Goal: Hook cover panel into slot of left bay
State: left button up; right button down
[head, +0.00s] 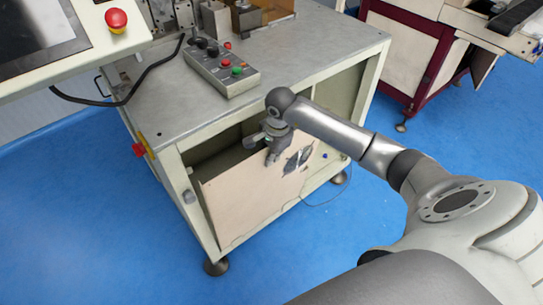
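The cover panel (245,197) is a flat beige sheet at the front of the machine's left bay (212,161). Its top edge sits below the top of the bay, with a dark gap above it, and the panel looks tilted. Its lower edge is close to the bottom rail; whether it sits in the slot cannot be seen. My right gripper (267,144) is at the panel's top edge, with one finger in front of it and the other behind, shut on it. My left gripper is out of view.
A grey control box (221,70) with buttons stands on the metal tabletop (180,105). A red emergency button (116,19) is at upper left. A black cable crosses the tabletop's left edge. A dark-red-framed machine (420,45) stands at upper right. Blue floor (345,225) is clear in front.

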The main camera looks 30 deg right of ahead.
jog(key=c, duration=1.6)
grip_release()
jog(key=shift+o, duration=0.2)
jog(key=shift+s+r, duration=0.15)
jog(key=shift+r, duration=0.1)
notch_tip(320, 180, up, 11)
jog(key=s, duration=0.1)
jog(key=shift+s+r, duration=0.15)
jog(key=shift+s, duration=0.2)
